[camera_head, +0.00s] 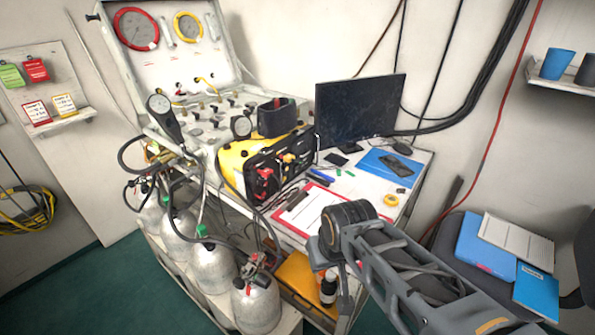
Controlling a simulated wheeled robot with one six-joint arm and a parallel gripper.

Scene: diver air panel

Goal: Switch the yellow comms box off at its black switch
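The yellow comms box (233,162) sits on the desk at the foot of the open panel case. Its black front face (287,168) is turned toward the lower right and carries red and yellow fittings. A dark block-shaped item (277,117) stands on or just behind its top. I cannot pick out the black switch or its position at this size. My grey arm comes in from the lower right and ends in view at a dark round joint, well to the lower right of the box.
A monitor (358,108) stands right of the box. A red-edged clipboard (306,211), pens and a blue folder (388,165) lie on the desk. Cables and hoses hang in front of the box. Several gas cylinders (212,266) stand below left. A chair holds papers at right.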

